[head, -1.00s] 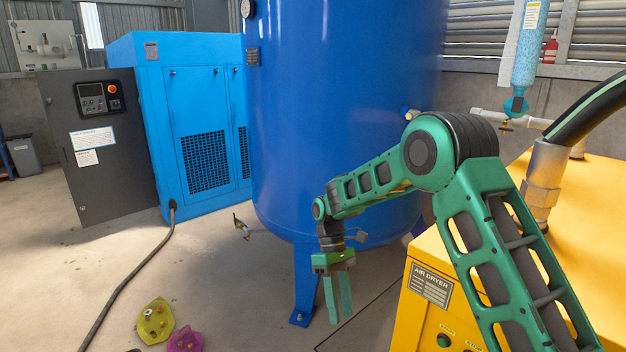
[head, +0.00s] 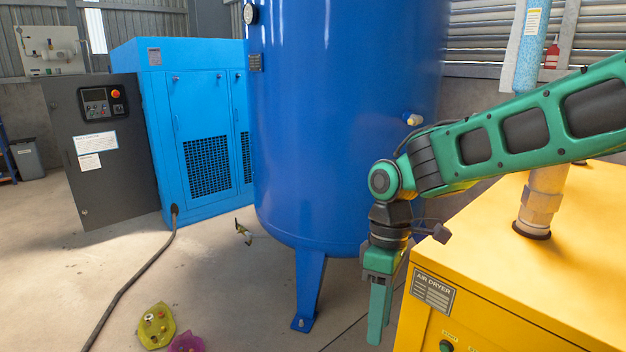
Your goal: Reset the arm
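My arm is green and black and reaches in from the right in the head view, over the yellow air dryer. My gripper (head: 379,322) hangs pointing down, in front of the blue receiver tank's lower right and just left of the air dryer. Its fingers overlap from this angle, so I cannot tell whether they are apart. No held object shows at the fingertips.
The tall blue receiver tank (head: 345,130) stands in the middle, with a valve (head: 412,119) on its right side. The yellow air dryer (head: 500,275) is close at right. A blue compressor cabinet (head: 190,130) stands at left. A yellow tray (head: 156,326) and a purple tray (head: 187,344) lie on the floor.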

